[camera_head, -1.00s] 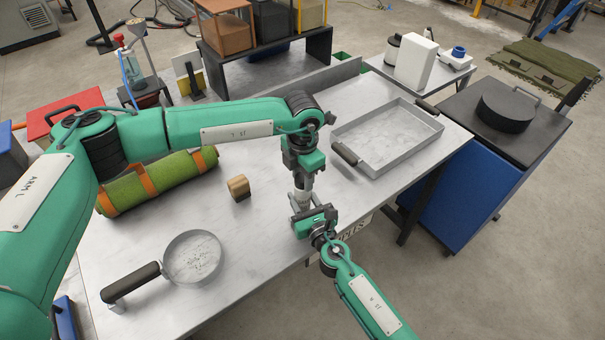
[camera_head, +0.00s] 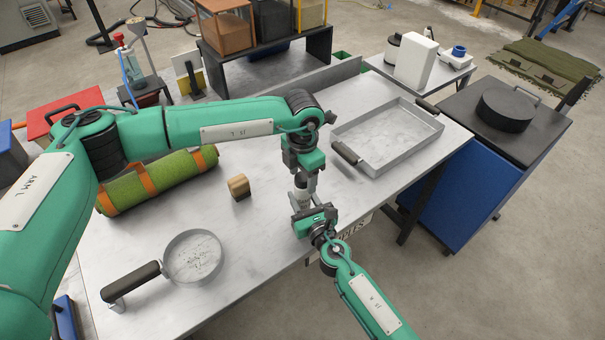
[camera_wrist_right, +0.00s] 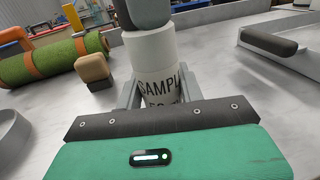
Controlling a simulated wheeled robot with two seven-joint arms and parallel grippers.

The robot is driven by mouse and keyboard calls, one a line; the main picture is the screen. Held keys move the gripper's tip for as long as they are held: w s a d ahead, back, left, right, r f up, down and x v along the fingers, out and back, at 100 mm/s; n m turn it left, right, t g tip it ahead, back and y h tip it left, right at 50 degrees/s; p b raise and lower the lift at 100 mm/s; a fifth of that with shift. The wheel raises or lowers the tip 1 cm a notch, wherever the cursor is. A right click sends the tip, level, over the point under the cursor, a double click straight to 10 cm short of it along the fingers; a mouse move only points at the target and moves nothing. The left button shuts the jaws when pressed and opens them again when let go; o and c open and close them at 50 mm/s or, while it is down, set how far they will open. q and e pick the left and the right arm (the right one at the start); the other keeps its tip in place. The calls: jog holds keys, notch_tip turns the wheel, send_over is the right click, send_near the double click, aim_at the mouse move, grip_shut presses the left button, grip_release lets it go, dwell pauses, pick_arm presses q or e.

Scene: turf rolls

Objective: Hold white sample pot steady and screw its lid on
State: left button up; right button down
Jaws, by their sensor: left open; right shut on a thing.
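The white sample pot (camera_wrist_right: 160,88) stands upright in the right wrist view, with black lettering on its side. A plain white lid (camera_wrist_right: 152,46) sits at its top; whether it is fully tightened cannot be told. My right gripper (camera_wrist_right: 158,95) is shut on the pot's body, one grey finger on each side. In the head view my right gripper (camera_head: 302,212) reaches in from the lower right. My left gripper (camera_head: 303,180) points down from above and is open at the lid. Its dark grey fingertip (camera_wrist_right: 146,12) shows over the lid and hides the lid's top.
A pan (camera_head: 192,257) lies at the front left of the table and a rectangular tray (camera_head: 410,155) at the right. A wooden block (camera_head: 239,187) and a green turf roll (camera_head: 150,182) with orange straps lie left of the pot. Bare tabletop surrounds the block.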

pick_arm(q)
notch_tip(320, 180, up, 12)
dwell(0.4)
pick_arm(e)
jog(key=c, duration=0.8)
grip_release()
pick_arm(q)
jog(key=shift+f+b, duration=0.95)
jog(key=shift+f, duration=0.05)
pick_arm(e)
jog(key=v, duration=1.3)
jog(key=shift+s+d, duration=0.15)
jog(key=shift+s, duration=0.2)
